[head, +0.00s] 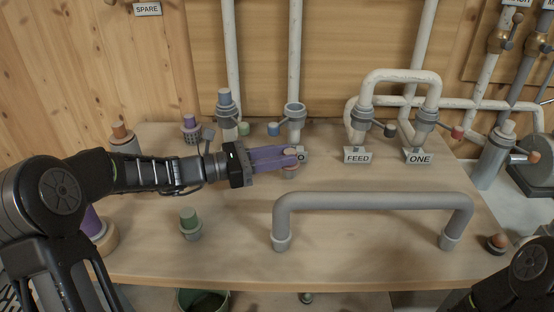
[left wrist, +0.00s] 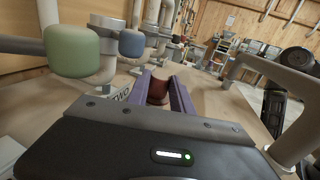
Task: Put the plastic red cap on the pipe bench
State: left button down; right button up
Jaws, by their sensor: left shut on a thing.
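The red cap (left wrist: 158,88) is between the purple fingers of my left gripper (left wrist: 162,92), which is shut on it. The fingers mostly hide the cap there and partly cover a label. I cannot tell whether the cap touches the bench. Another small red piece (head: 456,132) is by the right end of the white pipe loop. My right gripper is out of view.
A grey pipe bridge (head: 372,201) arches over the bench front. A green-topped fitting (head: 189,222) stands at front left. Bare wood lies before the bridge.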

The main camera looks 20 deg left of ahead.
pick_arm(q)
jog(key=shift+s+a+f, duration=0.15)
jog(key=shift+a+f, duration=0.2)
jog(key=shift+a, duration=0.15)
jog(key=shift+f, duration=0.4)
jog(key=c, duration=1.1)
grip_release()
jog(key=shift+f, duration=0.15)
jog(key=shift+d, duration=0.1)
jog(key=shift+r, duration=0.25)
jog(key=v, duration=0.7)
jog(key=shift+s+a, duration=0.15)
jog(key=shift+a, duration=0.1)
jog(key=shift+f, duration=0.1)
